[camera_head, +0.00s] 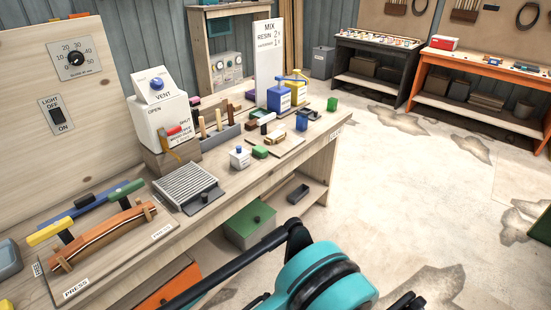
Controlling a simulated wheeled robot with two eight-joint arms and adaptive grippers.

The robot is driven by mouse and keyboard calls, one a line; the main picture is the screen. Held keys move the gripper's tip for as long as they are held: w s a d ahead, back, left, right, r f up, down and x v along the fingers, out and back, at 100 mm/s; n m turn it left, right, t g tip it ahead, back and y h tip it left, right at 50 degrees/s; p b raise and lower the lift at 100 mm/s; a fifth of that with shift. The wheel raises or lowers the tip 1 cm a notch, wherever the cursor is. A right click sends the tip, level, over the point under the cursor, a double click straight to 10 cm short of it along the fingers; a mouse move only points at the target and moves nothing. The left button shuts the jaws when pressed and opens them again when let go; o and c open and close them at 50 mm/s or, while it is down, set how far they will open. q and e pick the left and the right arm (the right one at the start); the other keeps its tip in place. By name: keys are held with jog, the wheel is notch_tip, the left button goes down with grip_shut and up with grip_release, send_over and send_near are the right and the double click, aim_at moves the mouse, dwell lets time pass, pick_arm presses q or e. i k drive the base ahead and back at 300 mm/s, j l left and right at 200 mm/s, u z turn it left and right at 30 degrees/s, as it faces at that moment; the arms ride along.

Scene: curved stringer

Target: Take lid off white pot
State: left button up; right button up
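A small white pot (240,159) stands upright on the workbench, right of the ribbed grey tray. A small blue lid or cap (238,149) sits on its top. Teal and black parts of my own arm cross the bottom of the head view, well in front of the bench and apart from the pot. No gripper fingers can be made out, and nothing touches the pot.
The workbench (215,200) also holds a ribbed grey tray (190,184), a white vent box (160,118), a green block (260,152), a tool rack (219,135) and blue and yellow pump bottles (279,98). A green box (249,223) stands below. The floor to the right is open.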

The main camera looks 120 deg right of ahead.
aim_at(239, 153)
jog(key=z, duration=3.75)
jog(key=i+l+u, duration=0.1)
jog(key=u, duration=0.25)
jog(key=i+l+u, duration=0.2)
jog(key=u, duration=0.15)
jog(key=i+l+u, duration=0.2)
jog(key=u, duration=0.15)
